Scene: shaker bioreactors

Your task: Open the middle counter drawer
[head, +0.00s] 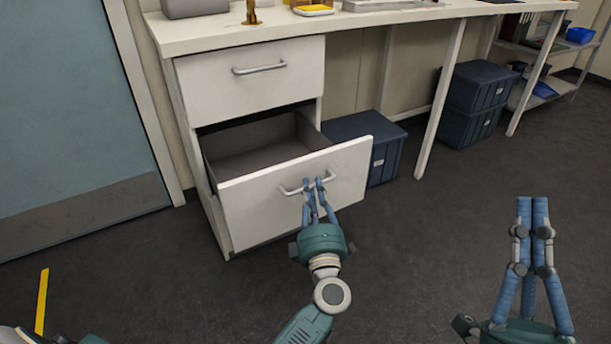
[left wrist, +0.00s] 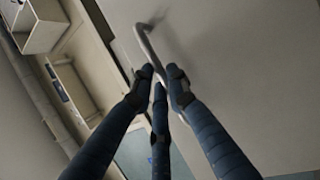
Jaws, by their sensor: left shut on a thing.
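The counter drawer (head: 245,214) below the top one is pulled well out, and its grey empty inside shows. Its pale front carries a metal bar handle (head: 291,191). My left gripper (head: 314,182) is shut on this handle near its middle. In the left wrist view the handle (left wrist: 147,45) runs up from between the blue fingers (left wrist: 160,75), against the plain drawer front (left wrist: 230,80). My right gripper (head: 532,202) is off to the right over the floor, away from the counter, with its fingers together and nothing between them. What lies under the open drawer is hidden.
The top drawer (head: 215,85) is closed, under the white countertop (head: 365,20). Blue storage boxes (head: 388,158) (head: 470,125) stand under the counter. A blue-grey door (head: 75,100) is at the left. The dark floor (head: 420,240) in front is clear.

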